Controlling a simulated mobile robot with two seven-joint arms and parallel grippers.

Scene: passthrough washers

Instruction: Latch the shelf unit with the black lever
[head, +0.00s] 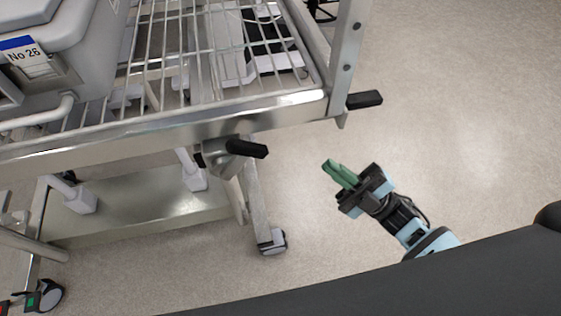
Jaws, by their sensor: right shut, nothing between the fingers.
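The shelf unit (255,112) is a metal frame with a wire rack, filling the upper left of the head view. A black lever (246,149) sits on a metal bracket below its front rail and points right. A second black handle (364,100) sticks out to the right from the unit's corner post. I cannot tell from this view whether the latch is engaged. My right gripper (333,170), with green fingers, is shut and empty. It is to the right of the lever, apart from it, over the floor. My left gripper is not in view.
A grey container labelled No 26 (24,55) sits on the rack at the left. Below are a lower metal plate (130,215) and caster wheels (272,242). The floor (460,120) to the right is clear.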

